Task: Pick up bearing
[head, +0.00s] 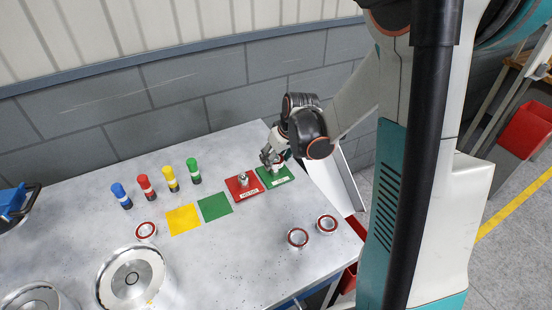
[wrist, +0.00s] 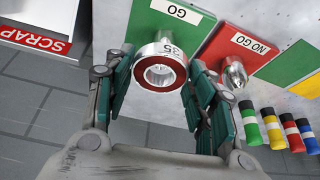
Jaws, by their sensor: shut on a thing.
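A bearing (wrist: 160,89), a silver ring with a red face marked 35, sits between my gripper's fingers in the wrist view. My gripper (wrist: 158,82) is shut on it, with green fingers on either side. In the head view my gripper (head: 272,163) is at the green GO pad (head: 284,180), and the held bearing is mostly hidden there. In the wrist view the bearing overlaps the GO pad (wrist: 176,22); I cannot tell whether it touches the pad or its gauge. Other red-faced bearings lie on the table: one at left (head: 146,238), two at front right (head: 298,245) (head: 327,231).
A red NO GO pad (head: 236,195) with a metal plug stands beside the GO pad. Yellow (head: 183,219) and green (head: 215,207) pads, several coloured cylinders (head: 147,188) and round metal housings (head: 108,284) are farther left. A SCRAP bin (wrist: 35,38) is at the table's edge.

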